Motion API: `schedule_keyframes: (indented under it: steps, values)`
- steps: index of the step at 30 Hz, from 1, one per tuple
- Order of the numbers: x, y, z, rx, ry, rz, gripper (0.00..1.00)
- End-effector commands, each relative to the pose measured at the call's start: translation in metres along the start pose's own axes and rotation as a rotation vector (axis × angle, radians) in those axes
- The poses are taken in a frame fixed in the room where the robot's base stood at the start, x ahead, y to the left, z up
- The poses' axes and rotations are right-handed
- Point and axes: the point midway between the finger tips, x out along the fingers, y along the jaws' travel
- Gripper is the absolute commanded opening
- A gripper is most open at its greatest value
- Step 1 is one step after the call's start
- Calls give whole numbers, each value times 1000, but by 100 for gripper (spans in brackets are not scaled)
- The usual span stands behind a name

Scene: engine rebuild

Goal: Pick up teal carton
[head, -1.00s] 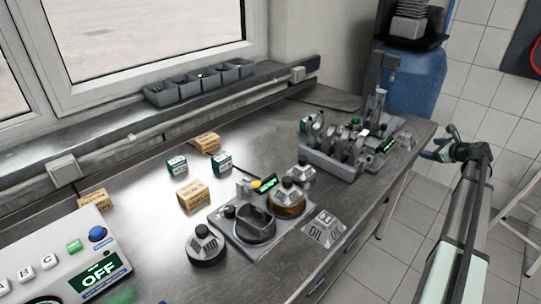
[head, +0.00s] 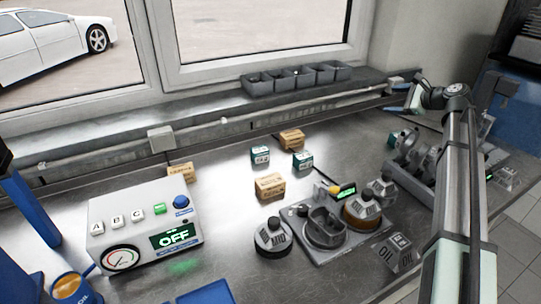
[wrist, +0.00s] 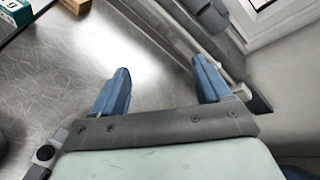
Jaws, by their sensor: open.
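Two small teal-and-white cartons stand on the steel bench in the head view, a left one (head: 260,154) and a right one (head: 302,160). A third teal patch (head: 392,139), likely another carton, shows beside the grey rack, partly hidden. My gripper (head: 411,97) is above the back right of the bench near the window ledge, apart from the cartons. In the wrist view my gripper (wrist: 160,66) has its blue fingers wide apart with nothing between them. Part of a teal carton (wrist: 38,10) shows at that view's top left corner, cut by the edge.
Brown boxes (head: 270,187) stand near the cartons. A control box reading OFF (head: 145,228) is at left, and a fixture with oil parts (head: 323,229) is in front. A grey rack of parts (head: 410,178) stands at right under my arm. Grey bins (head: 297,79) line the ledge.

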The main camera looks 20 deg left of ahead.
Motion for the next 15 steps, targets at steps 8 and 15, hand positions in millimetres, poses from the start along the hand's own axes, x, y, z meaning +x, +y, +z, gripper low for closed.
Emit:
schedule_keyframes:
  steps: [8,15]
  values:
    - [99,59,80,-125,41,314,77]
    - [159,114,143,-226,125,567,77]
